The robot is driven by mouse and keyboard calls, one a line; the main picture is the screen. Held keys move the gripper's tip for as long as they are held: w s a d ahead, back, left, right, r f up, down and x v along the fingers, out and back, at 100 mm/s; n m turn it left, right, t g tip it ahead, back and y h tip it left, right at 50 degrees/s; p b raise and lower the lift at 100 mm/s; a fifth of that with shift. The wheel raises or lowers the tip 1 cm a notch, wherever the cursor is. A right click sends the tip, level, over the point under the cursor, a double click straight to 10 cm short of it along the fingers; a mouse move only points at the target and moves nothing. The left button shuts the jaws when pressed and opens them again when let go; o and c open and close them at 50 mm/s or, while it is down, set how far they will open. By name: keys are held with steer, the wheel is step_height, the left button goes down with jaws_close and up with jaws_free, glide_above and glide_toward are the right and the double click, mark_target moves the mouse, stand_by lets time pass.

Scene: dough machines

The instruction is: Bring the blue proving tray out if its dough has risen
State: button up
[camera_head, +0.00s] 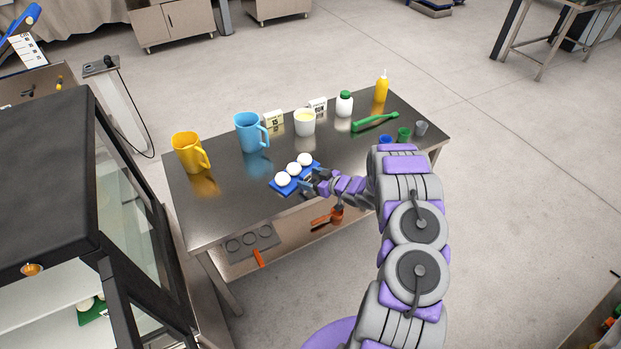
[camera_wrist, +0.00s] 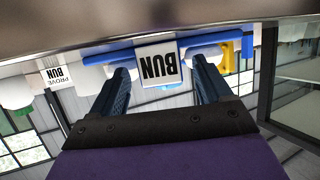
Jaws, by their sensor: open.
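The blue tray (camera_head: 288,187) rests on the steel table, outside the cabinet, with three round white dough balls (camera_head: 293,169) in a row on it. The balls look plump and smooth; I cannot tell from these views how much they have risen. My gripper (camera_head: 317,181) is at the tray's right end, with its fingers apart. In the wrist view, which looks upside down, a white BUN label (camera_wrist: 160,66) shows between the two blue fingers, with the tray's blue edge (camera_wrist: 115,54) behind it. I cannot tell whether the fingers touch the tray.
A dark cabinet (camera_head: 45,170) with glass panels stands at left, holding a green tray (camera_head: 94,311) on a shelf. On the table (camera_head: 218,215) are a yellow jug (camera_head: 187,153), a blue jug (camera_head: 250,132), a cream tub (camera_head: 304,123), bottles and small cups. The table's front left is clear.

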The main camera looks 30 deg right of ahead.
steer(key=p+v, duration=0.2)
steer(key=v, duration=0.9)
steer(key=w+d+r+m+g+h, duration=0.1)
steer(key=d+r+g+h, duration=0.15)
steer(key=r+h, duration=0.2)
steer(key=d+r+g+h, duration=0.1)
steer(key=d+r+h, duration=0.25)
steer(key=r, duration=0.25)
steer(key=s+a+r+m+g+h, duration=0.1)
steer(key=s+a+r+m+g, duration=0.1)
steer(key=s+r, duration=0.3)
steer(key=s+a+r+m+g+h, duration=0.1)
steer(key=s+a+r+g, duration=0.1)
steer(key=r, duration=0.5)
steer(key=s+a+r+g+y, duration=0.2)
steer(key=s+a+r+g, duration=0.1)
steer(key=s+a, duration=1)
steer(key=s+a+r+g+y, duration=0.2)
steer(key=s+a+r+g, duration=0.2)
steer(key=s+a, duration=1)
steer(key=s, duration=0.7)
steer(key=shift+r+m, duration=0.4)
steer(key=shift+a, duration=0.15)
